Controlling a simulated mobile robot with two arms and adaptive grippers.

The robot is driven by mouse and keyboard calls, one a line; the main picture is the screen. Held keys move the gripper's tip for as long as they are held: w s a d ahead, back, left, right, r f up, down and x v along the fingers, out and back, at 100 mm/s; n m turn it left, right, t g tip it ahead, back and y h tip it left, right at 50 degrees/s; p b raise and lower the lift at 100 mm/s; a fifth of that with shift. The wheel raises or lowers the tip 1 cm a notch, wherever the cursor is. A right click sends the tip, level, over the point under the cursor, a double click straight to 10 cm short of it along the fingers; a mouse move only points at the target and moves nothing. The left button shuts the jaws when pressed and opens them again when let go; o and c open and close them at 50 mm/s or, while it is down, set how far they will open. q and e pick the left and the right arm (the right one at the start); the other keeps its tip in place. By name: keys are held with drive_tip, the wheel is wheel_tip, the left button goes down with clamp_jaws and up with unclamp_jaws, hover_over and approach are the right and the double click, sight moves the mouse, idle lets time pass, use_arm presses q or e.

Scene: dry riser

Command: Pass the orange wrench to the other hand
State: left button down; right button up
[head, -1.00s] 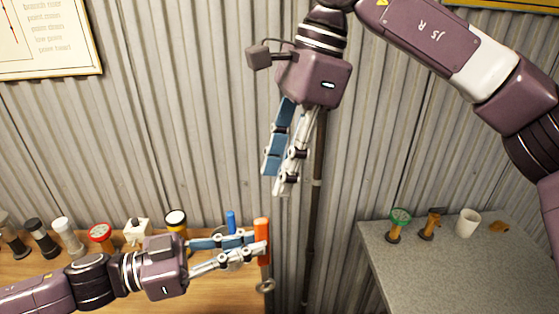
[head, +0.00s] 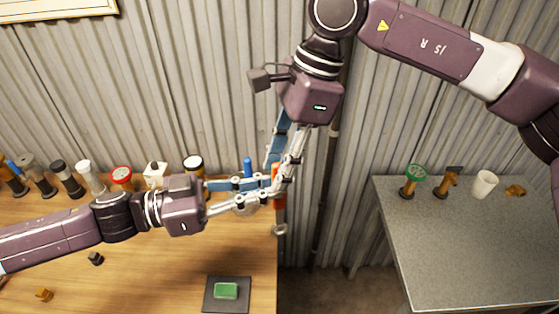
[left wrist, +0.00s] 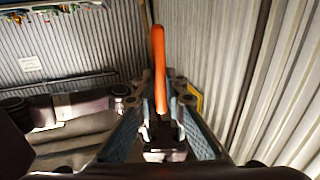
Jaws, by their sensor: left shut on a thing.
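The orange wrench (head: 275,172) stands upright near the right edge of the wooden table, its grey ring end (head: 279,230) hanging down. My left gripper (head: 266,188) is shut on its orange handle, which also shows in the left wrist view (left wrist: 158,65). My right gripper (head: 277,180) points down at the wrench's upper part from above. Its fingers look apart, with some orange showing between them; I cannot tell whether they touch the handle. The fingers of both grippers overlap in the head view and partly hide the handle.
Several flashlights, one with a red rim (head: 121,178), and a blue item (head: 247,167) line the back of the table. A green block (head: 226,291) lies on a dark pad. The grey counter (head: 460,250) at right holds a white cup (head: 484,184). A gap separates table and counter.

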clamp_jaws()
use_arm(q)
drive_tip(key=c, duration=1.9)
unclamp_jaws()
